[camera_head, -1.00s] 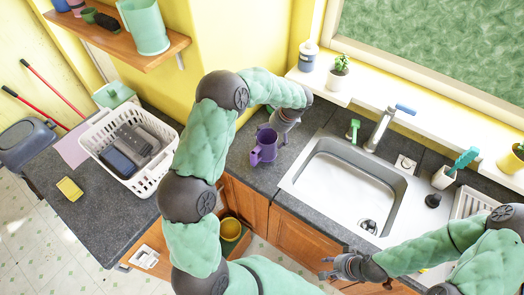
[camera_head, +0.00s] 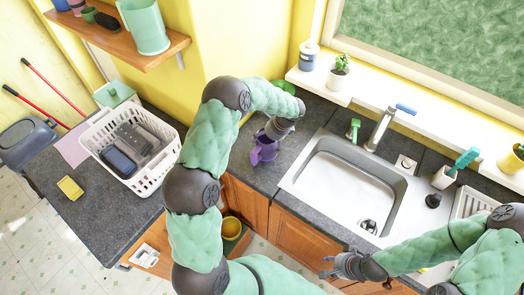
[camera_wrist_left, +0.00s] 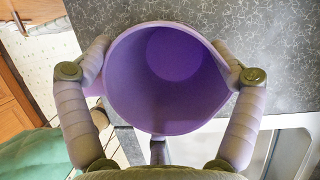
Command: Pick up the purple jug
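The purple jug (camera_head: 263,153) stands on the dark counter left of the sink. My left gripper (camera_head: 277,131) is over it from above and hides part of it. In the left wrist view I look down into the open mouth of the jug (camera_wrist_left: 168,80). Fingers of my left gripper (camera_wrist_left: 161,72) lie along the outside of the jug on both sides, and another finger is at the near rim. The fingers are very close to its wall; whether they press on it I cannot tell. My right gripper (camera_head: 337,266) is open and empty at the counter's front, right.
The sink (camera_head: 345,190) with its tap (camera_head: 381,127) is right of the jug. A white basket (camera_head: 152,180) with dark items stands on the left counter. A yellow sponge (camera_head: 70,188) lies near it. A windowsill (camera_head: 420,122) and a shelf (camera_head: 112,40) are behind.

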